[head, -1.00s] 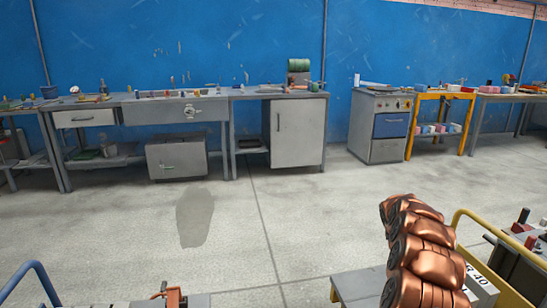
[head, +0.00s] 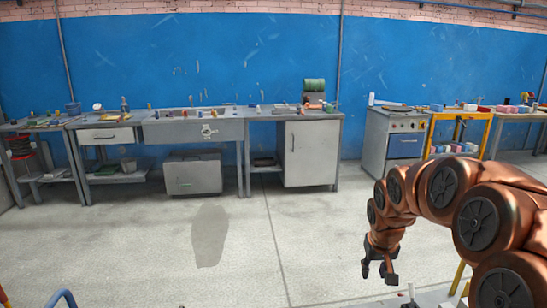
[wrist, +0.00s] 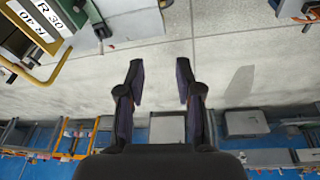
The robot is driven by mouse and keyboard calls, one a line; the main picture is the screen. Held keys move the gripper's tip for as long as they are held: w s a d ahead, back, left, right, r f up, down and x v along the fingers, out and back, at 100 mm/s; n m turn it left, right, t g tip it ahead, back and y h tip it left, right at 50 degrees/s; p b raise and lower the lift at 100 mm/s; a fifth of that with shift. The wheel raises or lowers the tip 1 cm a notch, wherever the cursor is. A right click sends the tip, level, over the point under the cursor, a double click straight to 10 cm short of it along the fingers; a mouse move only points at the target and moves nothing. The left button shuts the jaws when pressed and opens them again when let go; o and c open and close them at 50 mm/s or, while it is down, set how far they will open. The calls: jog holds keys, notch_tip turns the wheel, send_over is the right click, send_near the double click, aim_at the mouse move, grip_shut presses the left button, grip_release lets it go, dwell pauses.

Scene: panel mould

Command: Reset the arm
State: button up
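My copper-coloured arm reaches in from the right of the head view and bends down at its end. My gripper (head: 380,268) hangs there, small and dark, above the floor near the lower right. In the wrist view my gripper (wrist: 160,88) shows two dark fingers spread well apart. Nothing is between them except the view of the pale floor. It is open and empty.
A grey workbench (head: 193,131) with tools runs along the blue wall, with a grey cabinet (head: 312,153) at its right. A white-and-blue cabinet (head: 394,140) and a yellow table frame (head: 487,135) stand further right. Labelled equipment (wrist: 40,25) is near my gripper. The mid floor is clear.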

jog(key=s+a+r+g+p, duration=0.1)
jog(key=s+r+p, duration=0.3)
jog(key=s, duration=0.8)
jog(key=s+a+r+g+p, duration=0.2)
jog(key=s+a+r+p, duration=0.2)
jog(key=s, duration=0.9)
jog(key=s+a+r+g+p, duration=0.1)
jog(key=s+r+p, duration=0.3)
jog(key=s, duration=0.8)
jog(key=shift+s+a+r+n+g+y, duration=0.2)
jog(key=shift+a+r+n+g+y, duration=0.15)
jog(key=shift+a+r, duration=0.55)
